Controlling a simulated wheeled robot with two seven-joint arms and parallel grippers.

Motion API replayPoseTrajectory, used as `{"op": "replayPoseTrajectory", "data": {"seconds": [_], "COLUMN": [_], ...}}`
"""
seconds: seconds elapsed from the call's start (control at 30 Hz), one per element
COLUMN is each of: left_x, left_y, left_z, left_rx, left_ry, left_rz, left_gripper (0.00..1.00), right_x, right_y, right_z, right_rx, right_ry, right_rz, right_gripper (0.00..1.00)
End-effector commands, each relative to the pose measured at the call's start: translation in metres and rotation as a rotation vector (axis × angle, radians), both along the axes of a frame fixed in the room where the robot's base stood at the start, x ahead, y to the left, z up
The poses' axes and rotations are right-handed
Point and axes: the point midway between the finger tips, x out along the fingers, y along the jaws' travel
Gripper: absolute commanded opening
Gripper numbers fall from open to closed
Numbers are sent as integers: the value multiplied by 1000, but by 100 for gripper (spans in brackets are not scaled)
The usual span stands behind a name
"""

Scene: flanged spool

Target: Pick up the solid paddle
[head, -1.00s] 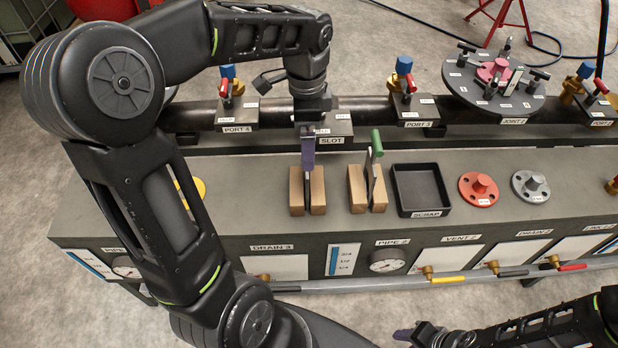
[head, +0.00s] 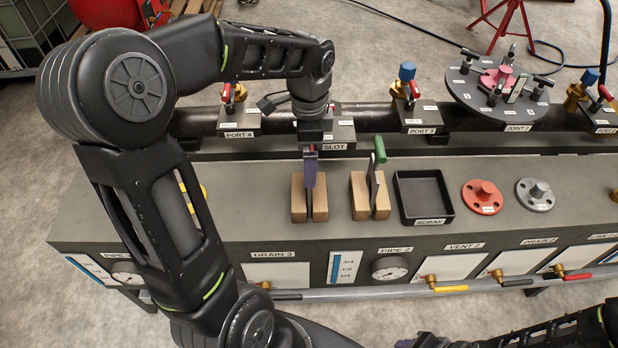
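A thin dark plate edge shows in that slot, and any handle there is hidden by the gripper. I cannot tell whether the fingers are apart or closed on something. A paddle with a green handle (head: 380,150) and a thin grey plate stands upright in the right wooden holder (head: 360,198). I cannot tell which paddle is solid. My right gripper (head: 406,343) is at the bottom edge, mostly cut off.
A black SCRAP tray (head: 400,204) stands right of the holders. A red flange (head: 481,197) and a grey flange (head: 535,195) lie farther right. Behind runs a dark pipe (head: 370,121) with valves and a round JOINT 2 disc (head: 470,100). Valve handles line the bench front.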

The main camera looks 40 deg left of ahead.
Motion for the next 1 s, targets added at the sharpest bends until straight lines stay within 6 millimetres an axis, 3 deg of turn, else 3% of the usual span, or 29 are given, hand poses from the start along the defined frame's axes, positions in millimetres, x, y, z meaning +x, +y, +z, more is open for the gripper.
{"op": "replayPoseTrajectory", "data": {"seconds": [0.17, 0.5, 1.0], "left_x": [-1, -2, -2], "left_y": [0, -1, -1], "left_z": [-8, -50, -51], "left_rx": [0, 1, 1], "left_ry": [2, 1, 0], "left_rz": [-1, 0, 0], "left_gripper": [100, 100, 100], "right_x": [0, 0, 0], "right_y": [0, 0, 0], "right_z": [1, 3, 3], "right_rx": [0, 0, 0], "right_ry": [0, 0, 0], "right_rz": [0, 0, 0], "right_gripper": [38, 38, 38]}}
